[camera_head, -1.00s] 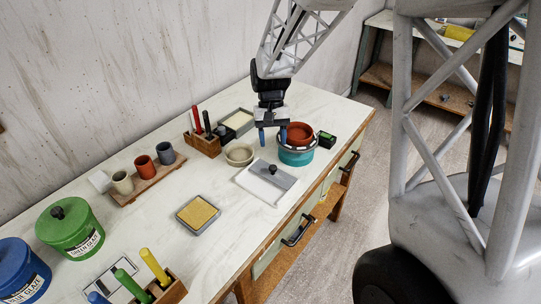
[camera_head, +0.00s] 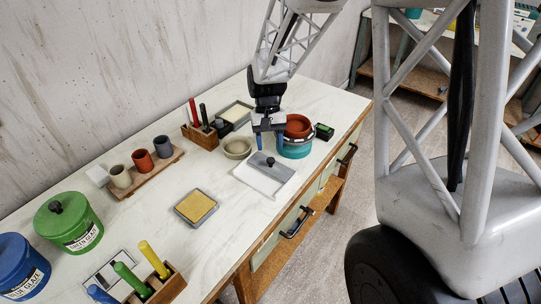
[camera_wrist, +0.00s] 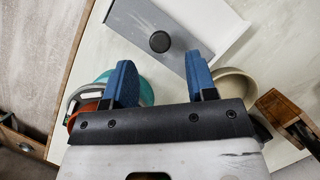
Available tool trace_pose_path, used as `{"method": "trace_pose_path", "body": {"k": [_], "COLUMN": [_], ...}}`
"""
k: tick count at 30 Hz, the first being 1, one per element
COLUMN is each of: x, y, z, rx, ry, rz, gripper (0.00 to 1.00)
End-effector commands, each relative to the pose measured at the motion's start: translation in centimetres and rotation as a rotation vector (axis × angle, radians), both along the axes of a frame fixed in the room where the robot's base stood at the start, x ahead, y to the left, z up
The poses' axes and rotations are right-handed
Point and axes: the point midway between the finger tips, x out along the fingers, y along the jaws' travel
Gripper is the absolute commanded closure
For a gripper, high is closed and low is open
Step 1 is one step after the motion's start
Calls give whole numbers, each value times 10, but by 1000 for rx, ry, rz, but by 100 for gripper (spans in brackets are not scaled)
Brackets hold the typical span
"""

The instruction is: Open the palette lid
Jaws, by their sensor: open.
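The palette is a white tray (camera_head: 257,181) on the table, partly covered by a grey lid (camera_head: 280,170) with a round black knob (camera_head: 270,161). In the wrist view the lid (camera_wrist: 150,20) and knob (camera_wrist: 159,41) lie just beyond my fingertips, with the knob between the lines of the two fingers; the white tray (camera_wrist: 228,18) shows to the right. My gripper (camera_head: 270,145) is open and empty, blue fingers pointing down, above and slightly behind the knob. It also shows in the wrist view (camera_wrist: 160,65). No contact with the knob is visible.
A teal pot (camera_head: 294,150) with a terracotta bowl (camera_head: 298,127) stands close to the right finger. A cream bowl (camera_head: 237,147) is close on the left. A wooden tool block (camera_head: 203,137) stands behind. The table is clear in front of the palette, near a yellow sponge tray (camera_head: 195,206).

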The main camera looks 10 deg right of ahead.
Motion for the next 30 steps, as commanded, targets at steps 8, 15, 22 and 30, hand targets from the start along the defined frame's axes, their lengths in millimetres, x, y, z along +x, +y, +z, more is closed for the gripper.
{"method": "trace_pose_path", "body": {"k": [8,15,22,30], "x": [-13,-17,-17,-17], "y": [0,0,0,0], "z": [-30,-41,-41,-41], "rx": [0,0,0,0], "ry": [1,0,0,0], "rz": [0,0,0,0], "gripper": [48,48,48,82]}}
